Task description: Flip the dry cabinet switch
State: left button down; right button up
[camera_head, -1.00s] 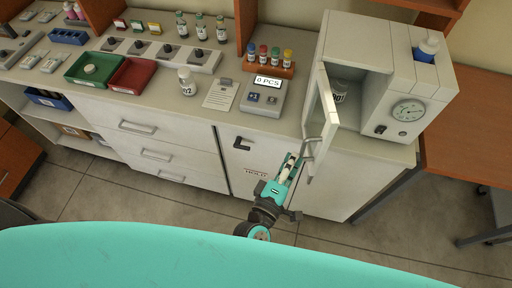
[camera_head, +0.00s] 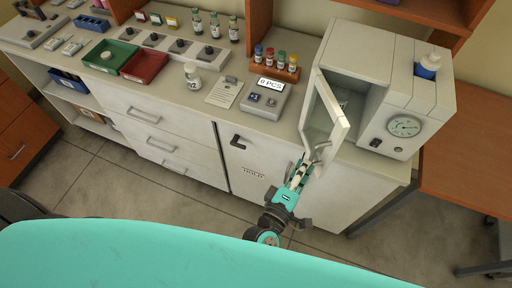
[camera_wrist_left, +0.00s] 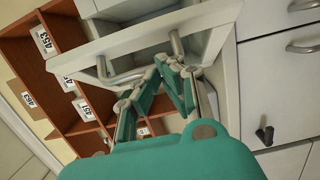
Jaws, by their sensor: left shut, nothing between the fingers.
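The dry cabinet (camera_head: 431,97) is a white box on the right end of the counter. Its dark switch (camera_head: 376,143) is low on the front panel, left of the round gauge (camera_head: 404,126). The cabinet door (camera_head: 341,129) stands partly open, its handle (camera_head: 321,152) at the lower edge. My left gripper (camera_head: 302,168) is shut and empty, its tips close to the door handle. The switch does not show there. My right gripper is out of view.
A wooden desk (camera_head: 465,150) is at the right. The floor (camera_head: 150,195) before the drawers is clear.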

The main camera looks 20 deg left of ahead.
aim_at(375, 142)
jog(key=l+u, duration=0.4)
jog(key=l, duration=0.35)
jog(key=i+l+u, duration=0.15)
jog(key=l, duration=0.2)
jog(key=l+u, duration=0.1)
jog(key=l, duration=0.25)
jog(key=k+l, duration=0.1)
jog(key=k, duration=0.3)
